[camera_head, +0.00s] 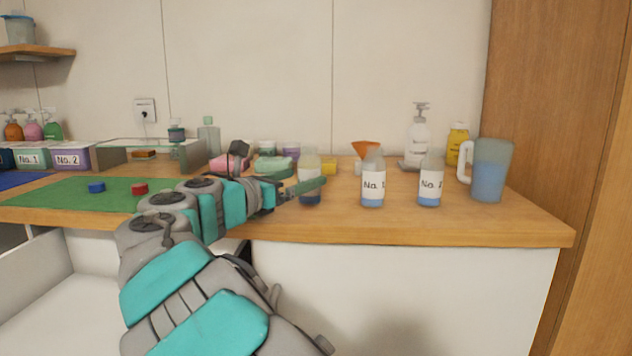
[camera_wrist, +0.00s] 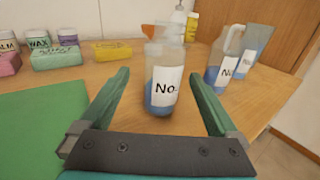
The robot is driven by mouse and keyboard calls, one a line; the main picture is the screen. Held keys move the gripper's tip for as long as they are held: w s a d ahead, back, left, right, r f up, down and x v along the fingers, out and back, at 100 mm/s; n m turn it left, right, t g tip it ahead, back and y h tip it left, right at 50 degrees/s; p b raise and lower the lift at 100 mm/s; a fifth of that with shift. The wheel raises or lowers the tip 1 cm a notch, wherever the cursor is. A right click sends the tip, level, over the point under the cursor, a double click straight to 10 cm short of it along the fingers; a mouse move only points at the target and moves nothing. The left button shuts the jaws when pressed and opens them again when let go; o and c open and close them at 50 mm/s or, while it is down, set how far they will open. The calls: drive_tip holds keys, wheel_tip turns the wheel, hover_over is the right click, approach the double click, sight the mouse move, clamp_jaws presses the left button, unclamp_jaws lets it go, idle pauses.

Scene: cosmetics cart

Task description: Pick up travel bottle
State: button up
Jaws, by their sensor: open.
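A clear travel bottle with blue liquid and a white "No." label stands upright at the ends of my open gripper's fingers. It is the middle bottle in the wrist view (camera_wrist: 163,92) and the leftmost one in the head view (camera_head: 310,160). My gripper (camera_head: 312,188) partly covers it there, and its label number is unreadable. In the wrist view, the gripper (camera_wrist: 160,85) has one finger on each side of the bottle, with visible gaps. Two similar bottles, No. 1 (camera_head: 373,190) and No. 2 (camera_head: 430,190), stand to its right.
A blue-filled pitcher (camera_head: 490,170) stands near the counter's right end. An orange funnel (camera_head: 366,150), a white pump bottle (camera_head: 418,140) and a yellow bottle (camera_head: 457,145) stand behind. Soaps and jars lie behind-left. A green mat (camera_head: 70,198) covers the left counter.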

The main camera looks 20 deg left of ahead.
sight(319, 170)
drive_tip(key=shift+d+x, duration=0.2)
drive_tip(key=shift+x, duration=2.95)
drive_tip(key=shift+s+r, duration=0.1)
drive_tip(key=shift+r, duration=0.05)
drive_tip(key=shift+c, duration=0.3)
clamp_jaws()
